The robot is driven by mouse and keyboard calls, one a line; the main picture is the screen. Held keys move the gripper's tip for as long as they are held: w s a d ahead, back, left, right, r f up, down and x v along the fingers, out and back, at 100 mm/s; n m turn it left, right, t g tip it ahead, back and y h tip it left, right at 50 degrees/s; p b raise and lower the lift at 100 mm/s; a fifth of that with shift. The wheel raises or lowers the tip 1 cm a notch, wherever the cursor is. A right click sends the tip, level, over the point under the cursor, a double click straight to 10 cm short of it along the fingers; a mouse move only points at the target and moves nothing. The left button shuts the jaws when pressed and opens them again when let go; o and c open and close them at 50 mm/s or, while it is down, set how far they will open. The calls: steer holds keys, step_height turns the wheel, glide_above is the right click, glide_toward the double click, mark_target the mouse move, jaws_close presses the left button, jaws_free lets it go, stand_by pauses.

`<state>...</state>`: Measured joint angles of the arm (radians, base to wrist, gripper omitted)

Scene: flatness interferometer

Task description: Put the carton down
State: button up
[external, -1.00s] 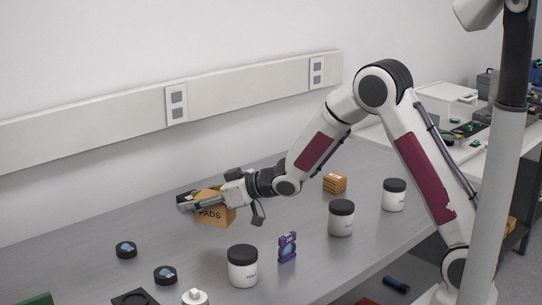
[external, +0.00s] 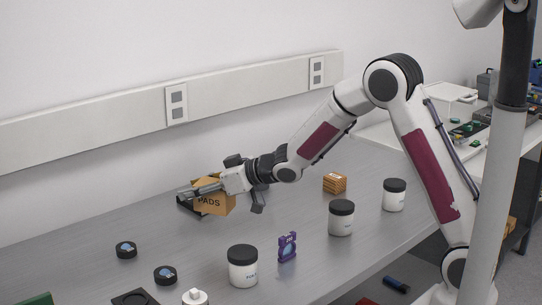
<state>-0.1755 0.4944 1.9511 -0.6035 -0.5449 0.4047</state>
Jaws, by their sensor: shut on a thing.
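The carton (external: 213,203) is an orange-brown box marked "PADS", left of centre in the external view. My gripper (external: 187,192) reaches in from the right and is shut on the carton, with its fingers across the upper part. The carton is low over the grey bench (external: 310,225); I cannot tell whether it touches the surface. A dark flat item (external: 186,206) shows just left of and behind the carton, partly hidden by it and the gripper.
White jars with black lids (external: 243,266), (external: 341,218), (external: 394,195) stand to the right and in front. A purple item (external: 287,247) stands among them. A small orange-brown stack (external: 335,183) is behind. Black discs (external: 126,250), (external: 165,275) lie at front left.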

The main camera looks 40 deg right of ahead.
steer(key=d+m+t+h, duration=0.1)
steer(key=d+m+h, duration=0.4)
steer(key=d, duration=1.9)
steer(key=shift+w+d+r+m+t+h, duration=0.15)
steer(key=shift+w+d+m+t+h, duration=0.2)
steer(key=shift+h, duration=0.45)
steer(key=shift+f, duration=3.15)
steer(key=shift+f, duration=1.85)
steer(key=shift+f, duration=0.15)
